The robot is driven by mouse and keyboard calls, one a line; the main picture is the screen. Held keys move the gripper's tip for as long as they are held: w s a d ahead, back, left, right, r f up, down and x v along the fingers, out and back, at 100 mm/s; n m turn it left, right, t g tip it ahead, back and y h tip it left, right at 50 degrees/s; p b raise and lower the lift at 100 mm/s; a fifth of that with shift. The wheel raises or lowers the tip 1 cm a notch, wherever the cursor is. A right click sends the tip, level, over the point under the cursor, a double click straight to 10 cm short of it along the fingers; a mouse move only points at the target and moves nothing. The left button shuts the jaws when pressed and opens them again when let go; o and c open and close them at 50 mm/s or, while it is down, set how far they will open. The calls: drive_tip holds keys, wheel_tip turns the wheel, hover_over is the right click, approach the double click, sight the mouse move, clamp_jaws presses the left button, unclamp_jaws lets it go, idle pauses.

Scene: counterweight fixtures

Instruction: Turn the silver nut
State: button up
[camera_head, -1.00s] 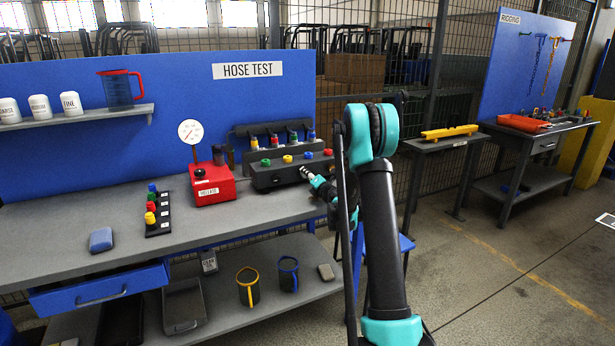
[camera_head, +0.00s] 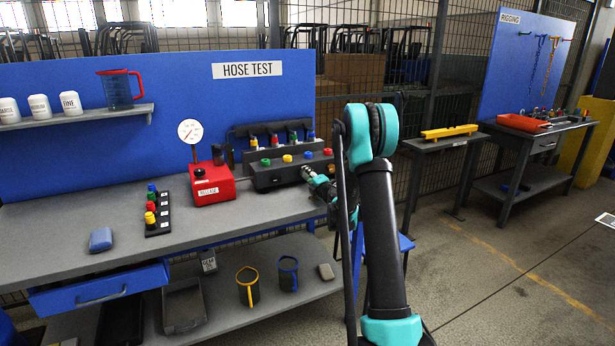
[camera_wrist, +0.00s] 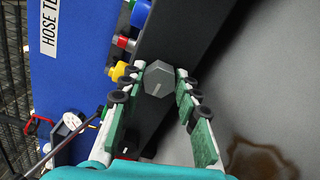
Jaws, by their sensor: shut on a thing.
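The silver nut (camera_wrist: 159,79) is a grey hexagonal piece on the front face of the black manifold block (camera_wrist: 185,30), with a pale line marked on its face. In the wrist view my gripper (camera_wrist: 163,84) has one finger on each side of the nut, and its tips are closed around it. In the head view the nut (camera_head: 306,172) is a small silver spot at the right of the black block (camera_head: 276,176), just beyond my gripper (camera_head: 313,177). My arm hides part of the block's right side.
A red pump box (camera_head: 212,183) with a gauge stands left of the block on the grey bench (camera_head: 100,262). A brown stain (camera_wrist: 258,160) shows on the bench in the wrist view.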

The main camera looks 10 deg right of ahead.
drive_tip(key=o, duration=1.2)
drive_tip(key=shift+c, duration=0.2)
drive_tip(key=v, duration=1.2)
